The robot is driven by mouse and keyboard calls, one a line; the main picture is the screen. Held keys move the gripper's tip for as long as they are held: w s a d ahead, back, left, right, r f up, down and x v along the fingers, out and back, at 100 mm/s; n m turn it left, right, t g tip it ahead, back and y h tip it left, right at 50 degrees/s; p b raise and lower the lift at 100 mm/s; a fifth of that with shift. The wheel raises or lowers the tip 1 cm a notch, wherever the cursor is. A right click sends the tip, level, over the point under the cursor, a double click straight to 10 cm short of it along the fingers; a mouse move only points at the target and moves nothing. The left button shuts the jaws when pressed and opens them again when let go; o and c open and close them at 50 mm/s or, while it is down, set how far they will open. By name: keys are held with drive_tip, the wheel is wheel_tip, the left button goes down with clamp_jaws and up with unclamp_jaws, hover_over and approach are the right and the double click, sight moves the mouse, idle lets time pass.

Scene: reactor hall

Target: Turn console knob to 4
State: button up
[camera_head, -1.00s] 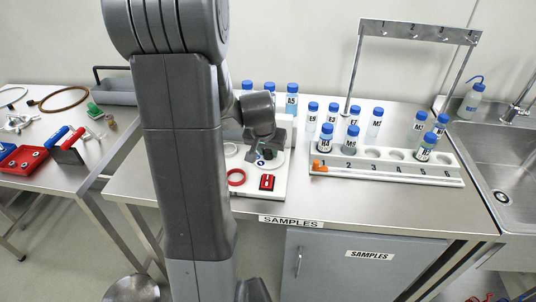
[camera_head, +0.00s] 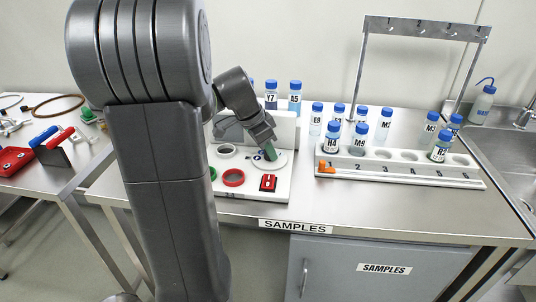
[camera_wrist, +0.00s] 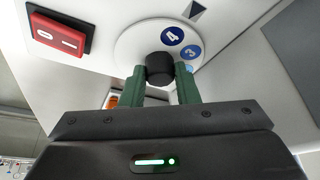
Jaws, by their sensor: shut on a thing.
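The console (camera_head: 225,192) is a white panel on the bench, in the middle of the head view. Its knob (camera_wrist: 159,68) is black and sits on a round white dial (camera_wrist: 128,48) with blue number spots. The 4 spot (camera_wrist: 172,36) lies nearest the dark triangle mark (camera_wrist: 195,12), slightly to its left; the 3 spot (camera_wrist: 190,52) is further right. My gripper (camera_wrist: 160,78) has green fingers, shut on the knob from both sides. In the head view my gripper (camera_head: 270,153) is tilted over the dial and hides the knob.
A red rocker switch (camera_wrist: 60,35) sits beside the dial. A red ring (camera_head: 232,177) and a grey ring (camera_head: 227,151) are on the panel. A white numbered rack (camera_head: 400,170) with blue-capped bottles stands to the right. A sink (camera_head: 505,165) is at the far right.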

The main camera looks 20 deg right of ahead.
drive_tip(key=shift+m+g, duration=0.3)
drive_tip(key=shift+m, duration=0.5)
drive_tip(key=o, duration=1)
drive_tip(key=shift+r, duration=0.15)
drive_tip(key=v, duration=1.3)
drive_tip(key=shift+w+a+r+p, duration=0.15)
drive_tip(key=shift+r+p, duration=0.1)
drive_tip(key=shift+p, duration=0.15)
drive_tip(key=shift+f, duration=0.1)
